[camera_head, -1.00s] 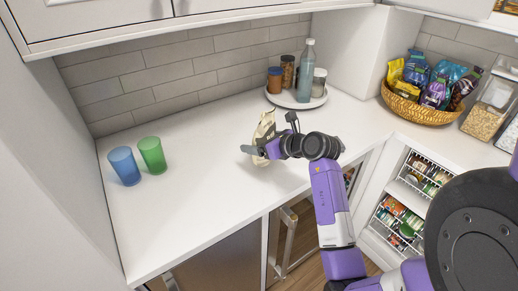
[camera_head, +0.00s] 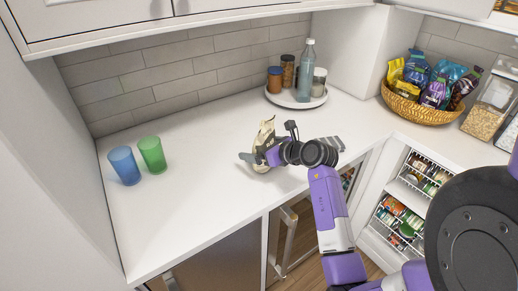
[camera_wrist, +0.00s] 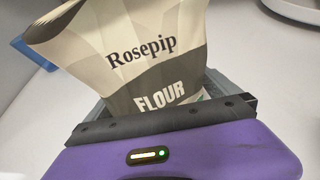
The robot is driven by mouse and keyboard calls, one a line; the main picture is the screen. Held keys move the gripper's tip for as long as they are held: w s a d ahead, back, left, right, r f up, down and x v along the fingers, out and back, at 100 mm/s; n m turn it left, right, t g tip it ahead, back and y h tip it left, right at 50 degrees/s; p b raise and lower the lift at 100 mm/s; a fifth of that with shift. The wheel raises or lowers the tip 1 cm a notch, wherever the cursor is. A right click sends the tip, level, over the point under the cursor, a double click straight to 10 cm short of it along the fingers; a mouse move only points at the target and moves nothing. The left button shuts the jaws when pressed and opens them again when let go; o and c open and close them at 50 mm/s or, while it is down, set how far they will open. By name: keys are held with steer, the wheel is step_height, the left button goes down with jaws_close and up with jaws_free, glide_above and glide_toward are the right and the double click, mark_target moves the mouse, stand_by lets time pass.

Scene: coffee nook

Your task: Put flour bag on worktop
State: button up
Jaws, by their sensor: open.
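The flour bag (camera_wrist: 135,55) is cream and grey, with "Rosepip" and "FLOUR" printed on it. In the wrist view it stands between the jaws of my gripper, its lower part hidden by the gripper body. In the head view the bag (camera_head: 265,132) is at the middle of the white worktop (camera_head: 205,190), partly hidden behind my gripper (camera_head: 259,161). The bag looks upright and seems to rest on the worktop, but its base is hidden. My gripper is open around the bag, low over the worktop.
A blue cup (camera_head: 124,166) and a green cup (camera_head: 152,154) stand at the left. A round tray (camera_head: 284,101) with a bottle and jars is at the back. A wicker basket (camera_head: 420,113) of snack bags stands at the right. The worktop between cups and bag is clear.

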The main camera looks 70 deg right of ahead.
steer(key=v, duration=1.2)
steer(key=w+a+r+m+t+y, duration=0.1)
steer(key=w+a+r+t+y, duration=0.2)
steer(key=a, duration=1)
steer(key=w+a+r+m+t+y, duration=0.1)
steer(key=w+a+m+t+y, duration=0.2)
steer(key=a, duration=1)
steer(key=s+a+r+m+t+y, duration=0.3)
steer(key=a+m, duration=0.1)
steer(key=a, duration=0.3)
steer(key=s+a+f+m+g+h, duration=0.2)
steer(key=s+f+m, duration=0.3)
steer(key=s+m, duration=0.3)
steer(key=s+a+f+m+g+h, duration=0.2)
steer(key=s+m, duration=0.6)
steer(key=m, duration=0.7)
step_height(320, 180, down, 3)
steer(key=shift+s+a+r+m+g+b, duration=0.15)
steer(key=shift+s+a+m+g+b, duration=0.2)
steer(key=shift+a+g, duration=0.55)
steer(key=shift+d, duration=0.15)
steer(key=shift+c, duration=0.2)
